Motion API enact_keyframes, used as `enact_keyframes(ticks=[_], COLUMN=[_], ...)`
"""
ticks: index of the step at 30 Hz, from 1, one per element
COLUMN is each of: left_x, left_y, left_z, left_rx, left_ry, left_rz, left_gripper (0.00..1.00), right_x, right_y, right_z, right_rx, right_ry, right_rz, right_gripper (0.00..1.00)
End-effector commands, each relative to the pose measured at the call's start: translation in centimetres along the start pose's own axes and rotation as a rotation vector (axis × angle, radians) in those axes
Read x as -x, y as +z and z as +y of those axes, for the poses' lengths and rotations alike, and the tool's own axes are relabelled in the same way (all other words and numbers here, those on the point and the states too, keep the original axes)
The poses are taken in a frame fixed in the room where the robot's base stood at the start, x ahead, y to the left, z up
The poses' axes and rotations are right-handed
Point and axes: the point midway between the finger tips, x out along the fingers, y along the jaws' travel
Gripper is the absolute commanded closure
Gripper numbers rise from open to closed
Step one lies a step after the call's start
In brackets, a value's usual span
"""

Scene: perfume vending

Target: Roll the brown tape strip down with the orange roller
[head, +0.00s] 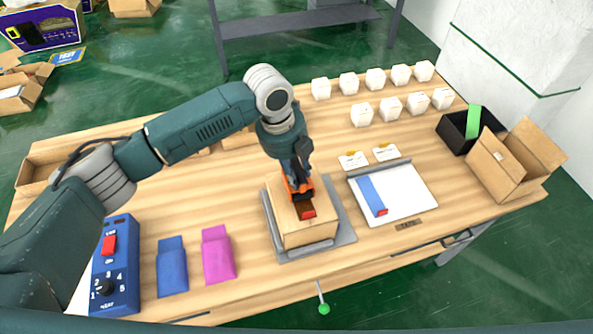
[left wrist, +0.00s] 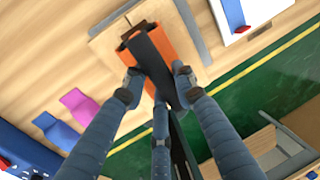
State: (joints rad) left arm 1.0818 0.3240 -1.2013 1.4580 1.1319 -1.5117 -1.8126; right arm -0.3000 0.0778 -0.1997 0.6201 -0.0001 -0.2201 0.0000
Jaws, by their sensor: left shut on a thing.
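The orange roller (head: 300,190) is held in my left gripper (head: 296,175), which points down over the cardboard box (head: 305,237). The left wrist view shows the roller's orange frame (left wrist: 170,37) and dark handle between the fingers. The roller and gripper hide the strip's rear part. The roller is at the strip, but I cannot tell whether it touches. My right gripper is in neither view.
The box sits on a grey tray (head: 344,215). A white board (head: 408,192) with a blue strip (head: 370,193) lies to its right. Blue (head: 172,267) and magenta (head: 218,255) pouches lie left. White containers (head: 375,79) stand behind. A green-knobbed lever (head: 323,308) projects at the front.

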Motion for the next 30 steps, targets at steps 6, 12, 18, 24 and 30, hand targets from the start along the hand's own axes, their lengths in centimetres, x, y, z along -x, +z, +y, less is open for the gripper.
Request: enact_keyframes(ticks=[6,12,18,24,30], left_x=[2.3,3.9,5.3,6.6,6.6], left_y=[0.1,0.1,0.1,0.0,0.0], left_z=[-0.6,-0.9,-1.2,-1.4,-1.4], left_rx=[-0.001,-0.001,-0.002,-0.002,-0.001], left_ry=[-0.004,-0.005,-0.005,-0.004,-0.004], left_rz=[-0.002,-0.002,-0.003,-0.002,-0.002], left_gripper=[0.96,0.96,0.96,0.96,0.96], right_x=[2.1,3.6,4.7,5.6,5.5], right_y=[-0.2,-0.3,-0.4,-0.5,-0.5], right_z=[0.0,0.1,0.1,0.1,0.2], right_rx=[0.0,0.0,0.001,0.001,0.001], right_ry=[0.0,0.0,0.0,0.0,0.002], right_rz=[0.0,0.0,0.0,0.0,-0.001], right_gripper=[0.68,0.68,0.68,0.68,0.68])
